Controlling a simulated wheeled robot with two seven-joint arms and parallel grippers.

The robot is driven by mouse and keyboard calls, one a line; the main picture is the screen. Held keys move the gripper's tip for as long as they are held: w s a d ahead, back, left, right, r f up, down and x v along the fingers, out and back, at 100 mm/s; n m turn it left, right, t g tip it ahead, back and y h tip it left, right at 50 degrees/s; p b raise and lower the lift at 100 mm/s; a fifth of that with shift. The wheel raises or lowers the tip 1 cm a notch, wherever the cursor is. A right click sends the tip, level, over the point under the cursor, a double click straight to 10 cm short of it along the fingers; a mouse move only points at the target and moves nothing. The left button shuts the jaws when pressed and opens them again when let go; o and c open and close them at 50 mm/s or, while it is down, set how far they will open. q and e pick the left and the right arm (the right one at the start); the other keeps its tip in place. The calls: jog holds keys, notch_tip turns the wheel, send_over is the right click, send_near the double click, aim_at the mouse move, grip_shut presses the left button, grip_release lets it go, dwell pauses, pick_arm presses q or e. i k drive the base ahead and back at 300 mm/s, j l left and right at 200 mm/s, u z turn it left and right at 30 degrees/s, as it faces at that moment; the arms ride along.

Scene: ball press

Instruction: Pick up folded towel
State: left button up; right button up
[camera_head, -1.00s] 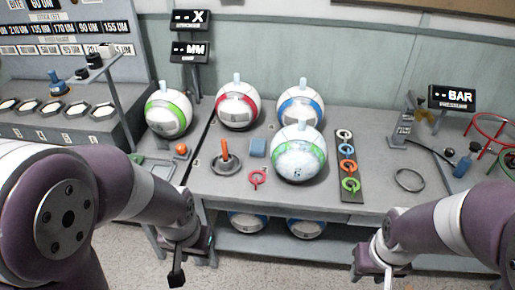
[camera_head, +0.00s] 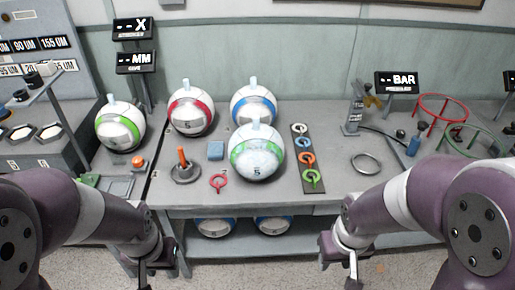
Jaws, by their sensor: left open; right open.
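The folded towel appears to be the small blue block-like piece (camera_head: 216,150) lying on the grey bench (camera_head: 330,195), left of the middle. My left gripper (camera_head: 146,278) hangs low in front of the bench, left of the towel, open and empty. My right gripper (camera_head: 340,272) hangs low in front of the bench, right of the towel, open and empty. Neither touches the towel.
A red-banded ball (camera_head: 191,110) and a blue-banded ball (camera_head: 254,103) stand behind. A strip of coloured rings (camera_head: 308,160) and a metal ring (camera_head: 366,164) lie to the right. More balls sit on the lower shelf.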

aim_at(215, 149)
jog(key=i+z, duration=0.25)
jog(key=i, duration=0.45)
jog(key=i+j+z, duration=0.2)
jog(key=i, duration=0.45)
jog(key=l, duration=0.1)
